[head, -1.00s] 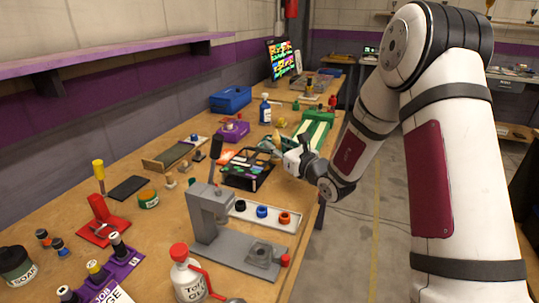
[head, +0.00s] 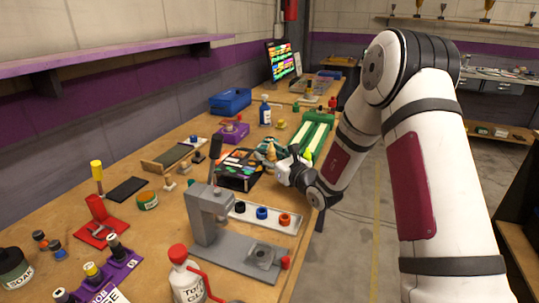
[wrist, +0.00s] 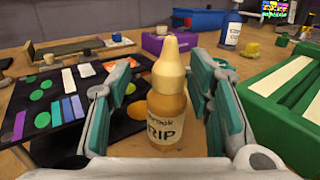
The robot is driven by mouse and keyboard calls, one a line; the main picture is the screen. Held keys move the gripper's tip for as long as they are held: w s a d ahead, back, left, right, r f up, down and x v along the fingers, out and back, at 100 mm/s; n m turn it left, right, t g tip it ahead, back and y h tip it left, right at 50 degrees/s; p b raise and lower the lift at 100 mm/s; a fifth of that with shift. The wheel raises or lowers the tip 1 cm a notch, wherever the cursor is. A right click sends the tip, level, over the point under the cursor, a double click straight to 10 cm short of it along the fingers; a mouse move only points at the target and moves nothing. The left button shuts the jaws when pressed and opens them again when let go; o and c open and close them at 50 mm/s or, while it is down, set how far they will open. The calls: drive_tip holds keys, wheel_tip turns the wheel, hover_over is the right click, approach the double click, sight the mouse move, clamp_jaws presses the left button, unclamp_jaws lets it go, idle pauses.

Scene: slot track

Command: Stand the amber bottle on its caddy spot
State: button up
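The amber bottle (wrist: 168,95) stands upright in the middle of the wrist view, with a pale cone tip and a label ending in "RIP". My gripper (wrist: 163,95) is open, with one teal-padded finger on each side of the bottle. Gaps show between the bottle and both fingers. In the head view my gripper (head: 276,160) is at the bench's right side, and only the bottle's pale tip (head: 271,149) shows clearly. I cannot tell which place is the caddy spot.
A black tray with coloured pieces (wrist: 55,110) lies left of the bottle. A green case with pale strips (wrist: 285,90) lies right. A grey press (head: 215,215) and a white tray with coloured rings (head: 262,216) stand nearer. A purple rack (head: 110,268) is at front left.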

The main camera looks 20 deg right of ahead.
drive_tip(key=p+v, duration=0.1)
drive_tip(key=v, duration=1.1)
drive_tip(key=shift+r, duration=0.1)
drive_tip(key=shift+d, duration=0.1)
